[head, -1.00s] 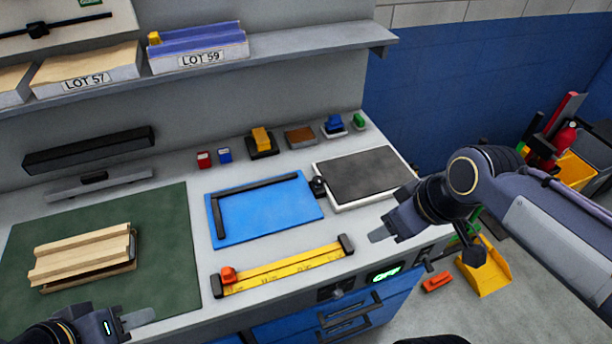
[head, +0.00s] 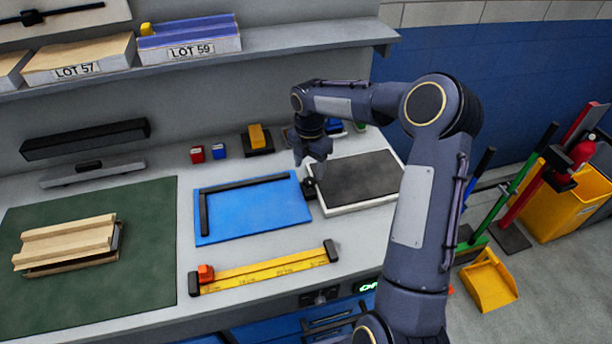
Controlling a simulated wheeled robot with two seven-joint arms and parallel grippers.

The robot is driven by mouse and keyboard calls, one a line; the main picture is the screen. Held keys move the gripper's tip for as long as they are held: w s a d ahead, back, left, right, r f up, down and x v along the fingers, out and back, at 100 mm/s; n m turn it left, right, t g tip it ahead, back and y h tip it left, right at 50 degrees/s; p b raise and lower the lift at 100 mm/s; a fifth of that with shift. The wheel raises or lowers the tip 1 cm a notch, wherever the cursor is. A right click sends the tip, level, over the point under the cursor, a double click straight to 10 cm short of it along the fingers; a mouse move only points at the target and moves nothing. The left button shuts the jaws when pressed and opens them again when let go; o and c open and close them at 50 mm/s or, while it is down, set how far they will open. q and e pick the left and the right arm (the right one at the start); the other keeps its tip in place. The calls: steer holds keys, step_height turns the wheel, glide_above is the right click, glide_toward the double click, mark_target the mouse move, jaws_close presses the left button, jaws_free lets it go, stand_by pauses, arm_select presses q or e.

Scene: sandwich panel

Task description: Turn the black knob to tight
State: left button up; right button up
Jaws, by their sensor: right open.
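A small black knob (head: 310,187) sits at the left edge of the white-framed dark plate (head: 356,180), beside the blue board (head: 256,214). My right gripper (head: 312,168) points down just above the knob, with its fingers open. It partly covers the knob, and I cannot tell whether the fingers touch it or stand around it. No tight marking is readable. My left gripper is out of view.
A yellow ruler (head: 265,271) with an orange stop lies in front of the blue board. Wooden strips (head: 66,245) rest on the green mat (head: 150,225) at left. Small red and blue blocks and a yellow-topped item (head: 257,137) stand behind. A shelf (head: 280,42) hangs above.

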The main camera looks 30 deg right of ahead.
mark_target(309, 180)
step_height(309, 180, down, 5)
steer(key=shift+r+p, duration=0.1)
steer(key=shift+p, duration=0.2)
steer(key=c, duration=1)
